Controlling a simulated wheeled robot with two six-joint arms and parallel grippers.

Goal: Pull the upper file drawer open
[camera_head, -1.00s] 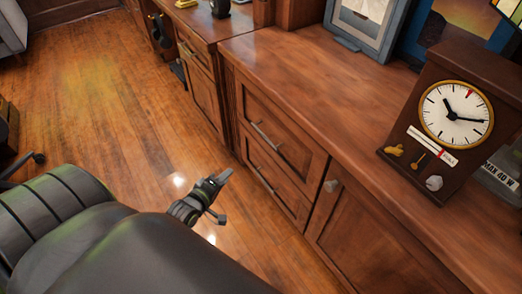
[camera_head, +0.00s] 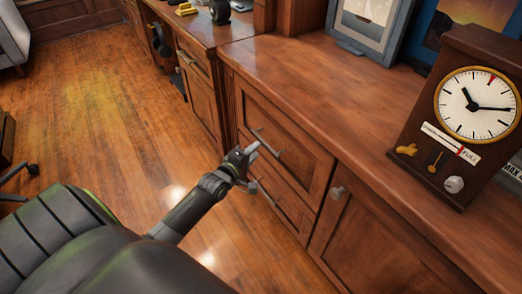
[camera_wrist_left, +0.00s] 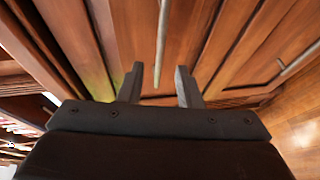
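The upper file drawer (camera_head: 298,142) is a wooden front in the long cabinet, and it looks shut. Its slim metal bar handle (camera_head: 268,145) also shows upright in the left wrist view (camera_wrist_left: 162,40). My left gripper (camera_head: 254,150) is at the drawer front, close to the handle. In the wrist view its two fingers (camera_wrist_left: 159,78) are apart, with the near end of the bar lined up between them. I cannot tell whether they touch it. The gripper hides part of the lower drawer handle (camera_head: 262,192). My right gripper is not in view.
The lower drawer (camera_head: 290,208) sits directly below. A clock (camera_head: 476,104) and a picture frame (camera_head: 366,24) stand on the countertop (camera_head: 300,70). The wood floor (camera_head: 100,110) at left is mostly clear.

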